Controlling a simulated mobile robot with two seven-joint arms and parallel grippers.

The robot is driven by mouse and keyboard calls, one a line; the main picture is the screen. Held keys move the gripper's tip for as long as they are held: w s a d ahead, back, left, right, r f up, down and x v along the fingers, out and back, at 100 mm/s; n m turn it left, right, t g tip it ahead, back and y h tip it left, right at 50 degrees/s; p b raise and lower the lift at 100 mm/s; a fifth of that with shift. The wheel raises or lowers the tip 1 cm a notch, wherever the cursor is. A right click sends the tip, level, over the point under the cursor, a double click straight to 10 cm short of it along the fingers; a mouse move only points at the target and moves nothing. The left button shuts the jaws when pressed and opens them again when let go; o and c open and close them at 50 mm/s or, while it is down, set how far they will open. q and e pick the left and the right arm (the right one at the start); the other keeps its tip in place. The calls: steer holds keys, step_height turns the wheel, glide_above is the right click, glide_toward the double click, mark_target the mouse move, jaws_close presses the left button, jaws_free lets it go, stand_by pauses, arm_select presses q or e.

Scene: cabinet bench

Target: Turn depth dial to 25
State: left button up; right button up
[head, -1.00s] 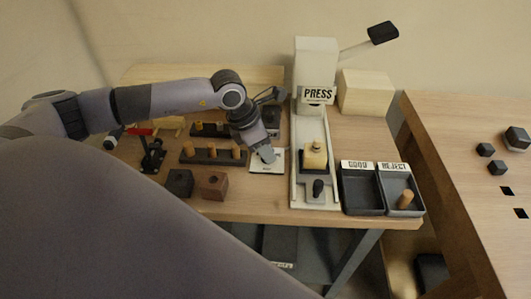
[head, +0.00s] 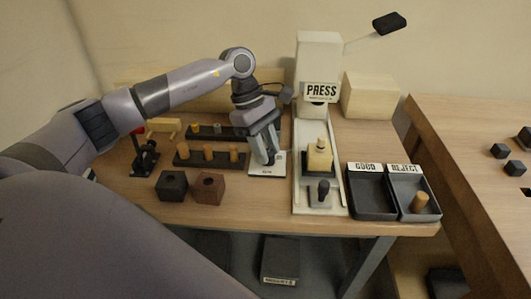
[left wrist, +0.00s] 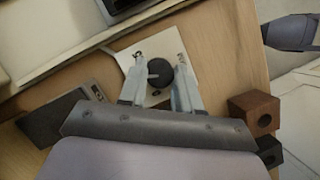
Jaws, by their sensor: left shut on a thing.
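The depth dial is a round black knob (left wrist: 160,73) with a light pointer line, on a white plate (left wrist: 135,54) in the left wrist view. My left gripper (left wrist: 160,82) has one finger on each side of the knob and is shut on it. The plate's marks are too small to read, so I cannot tell the dial's setting. In the head view the left gripper (head: 268,160) points down over the white plate (head: 262,173), and its fingers hide the knob. My right gripper is not in view.
The press (head: 318,70) stands just right of the plate. Wooden pegs in a dark rack (head: 210,160) are to the left. A dark block (head: 172,186) and a brown block (head: 208,188) sit in front. The good tray (head: 372,200) and reject tray (head: 410,186) are at the right.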

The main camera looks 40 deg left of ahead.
arm_select(q)
steer(key=shift+w+m+g+b, duration=0.15)
steer(key=shift+m+g+b, duration=0.3)
steer(key=shift+m, duration=0.45)
steer(key=m+g+b, duration=0.1)
steer(key=m, duration=0.1)
steer(key=shift+m, duration=0.4)
steer(key=shift+w+d+m+g+y+b, duration=0.1)
steer(key=shift+m+g+y+b, duration=0.55)
steer(key=shift+m, duration=0.95)
steer(key=shift+b, duration=0.3)
steer(key=o, duration=1.1)
steer(key=shift+c, duration=0.2)
steer(key=p+v, duration=0.1)
steer(key=v, duration=0.6)
